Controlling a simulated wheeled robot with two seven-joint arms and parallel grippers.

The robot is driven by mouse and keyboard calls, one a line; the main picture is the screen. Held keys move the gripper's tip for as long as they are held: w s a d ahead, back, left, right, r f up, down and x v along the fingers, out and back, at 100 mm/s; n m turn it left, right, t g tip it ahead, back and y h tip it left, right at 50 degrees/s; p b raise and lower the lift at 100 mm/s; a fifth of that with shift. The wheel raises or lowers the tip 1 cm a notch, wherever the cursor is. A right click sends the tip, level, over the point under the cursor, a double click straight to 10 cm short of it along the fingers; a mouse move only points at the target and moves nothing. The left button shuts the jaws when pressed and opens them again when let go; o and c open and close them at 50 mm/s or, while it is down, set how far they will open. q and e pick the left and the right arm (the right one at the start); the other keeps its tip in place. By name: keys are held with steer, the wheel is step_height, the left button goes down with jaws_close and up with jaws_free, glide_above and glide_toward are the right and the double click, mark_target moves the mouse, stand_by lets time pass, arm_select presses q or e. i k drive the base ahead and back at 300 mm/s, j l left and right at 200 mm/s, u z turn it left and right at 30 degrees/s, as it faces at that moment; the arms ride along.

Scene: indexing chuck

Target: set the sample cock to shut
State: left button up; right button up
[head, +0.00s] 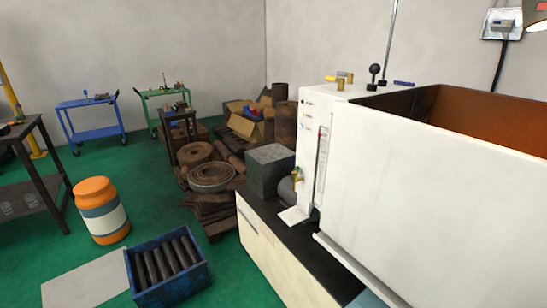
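A small brass cock (297,174) sticks out from the narrow left face of the white tank-like machine (430,170), low down above a small white ledge (293,215). It is too small to tell how its handle is turned. More brass fittings (341,80), one with a yellow handle, stand on top of the machine at its left end, beside a black ball-topped lever (375,73) and a blue handle (404,84). No label shows which fitting is the sample cock. Neither of my grippers is in view.
The machine stands on a dark-topped cabinet (262,245), with a grey block (270,168) next to the cock. An orange drum (101,210) and a blue crate of dark bars (169,291) stand on the floor at left.

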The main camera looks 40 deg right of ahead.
mark_target(294, 173)
steer(key=i+j+z, duration=0.1)
steer(key=i+z, duration=0.4)
steer(key=i+j+z, duration=0.2)
steer(key=i+z, duration=0.15)
steer(key=z, duration=0.15)
steer(key=i+j+z, duration=0.45)
steer(key=k+l, duration=0.05)
steer(key=k, duration=0.05)
